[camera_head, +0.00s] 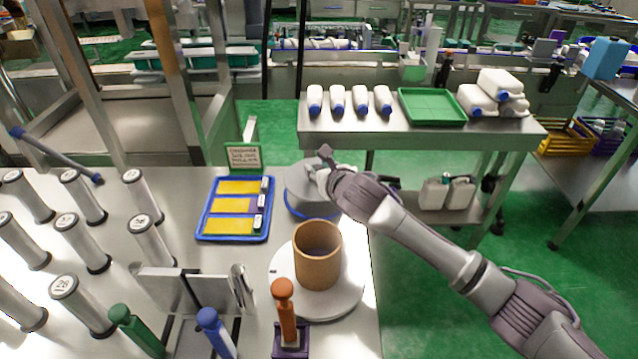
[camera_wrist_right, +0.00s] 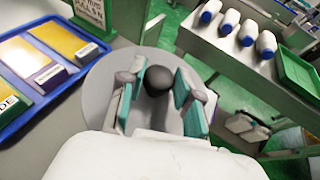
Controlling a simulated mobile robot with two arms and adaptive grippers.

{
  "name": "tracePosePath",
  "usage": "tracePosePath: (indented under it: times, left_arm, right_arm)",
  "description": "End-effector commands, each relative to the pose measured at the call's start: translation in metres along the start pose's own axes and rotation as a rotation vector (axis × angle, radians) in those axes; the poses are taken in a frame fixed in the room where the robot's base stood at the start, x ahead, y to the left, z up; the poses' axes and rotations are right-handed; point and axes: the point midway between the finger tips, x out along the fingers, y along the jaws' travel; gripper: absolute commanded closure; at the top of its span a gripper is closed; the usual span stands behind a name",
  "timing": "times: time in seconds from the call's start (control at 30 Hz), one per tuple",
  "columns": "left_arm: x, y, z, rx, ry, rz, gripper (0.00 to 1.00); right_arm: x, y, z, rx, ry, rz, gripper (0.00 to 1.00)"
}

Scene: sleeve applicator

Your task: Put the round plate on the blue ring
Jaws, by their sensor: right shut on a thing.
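The round plate (camera_head: 302,200) is a grey disc at the right edge of the table, in the middle of the head view. It also fills the middle of the right wrist view (camera_wrist_right: 105,92), with a dark round knob (camera_wrist_right: 158,81) on top. My right gripper (camera_head: 326,172) is over the plate, its teal-padded fingers (camera_wrist_right: 160,95) shut around the knob. A blue edge of the ring (camera_head: 292,211) shows just below the plate's near left side. The rest of the ring is hidden, and I cannot tell whether the plate touches it. My left gripper is out of view.
A brown cylinder (camera_head: 317,262) stands on a white disc (camera_head: 346,306) just in front. A blue tray (camera_head: 203,236) with yellow cards lies to the left. Several silver cylinders stand farther left. A side table (camera_head: 385,141) with bottles is behind.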

Motion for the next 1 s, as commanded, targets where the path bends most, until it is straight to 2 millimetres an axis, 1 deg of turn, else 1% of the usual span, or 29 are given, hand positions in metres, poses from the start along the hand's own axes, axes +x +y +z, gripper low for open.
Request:
tracePosePath:
  times: [0.07,0.17,0.3,0.37,0.7,0.73,0.83,0.87,1.0]
  left_arm:
    - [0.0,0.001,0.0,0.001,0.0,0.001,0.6]
    - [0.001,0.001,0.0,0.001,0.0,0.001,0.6]
    - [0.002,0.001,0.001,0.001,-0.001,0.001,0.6]
    - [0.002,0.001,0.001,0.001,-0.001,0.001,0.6]
    - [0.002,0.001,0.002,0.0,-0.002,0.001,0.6]
    - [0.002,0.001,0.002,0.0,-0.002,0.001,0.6]
    - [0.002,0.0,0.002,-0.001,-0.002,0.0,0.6]
    - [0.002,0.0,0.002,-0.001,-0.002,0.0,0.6]
    - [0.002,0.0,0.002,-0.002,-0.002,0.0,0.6]
  right_arm:
    - [0.003,0.001,-0.001,0.0,-0.002,0.001,1.0]
    - [0.007,0.001,-0.012,0.001,0.002,0.001,1.0]
    - [0.015,0.001,-0.032,0.003,0.002,0.002,1.0]
    - [0.017,0.001,-0.037,0.001,0.0,0.002,1.0]
    - [0.018,0.001,-0.039,-0.001,-0.001,0.001,1.0]
    - [0.018,0.001,-0.04,-0.001,0.0,0.001,0.62]
    - [0.018,0.0,-0.04,-0.001,0.001,0.0,0.45]
    - [0.018,0.0,-0.039,-0.001,0.001,0.0,0.42]
    - [0.018,0.0,-0.039,-0.001,0.001,0.0,0.42]
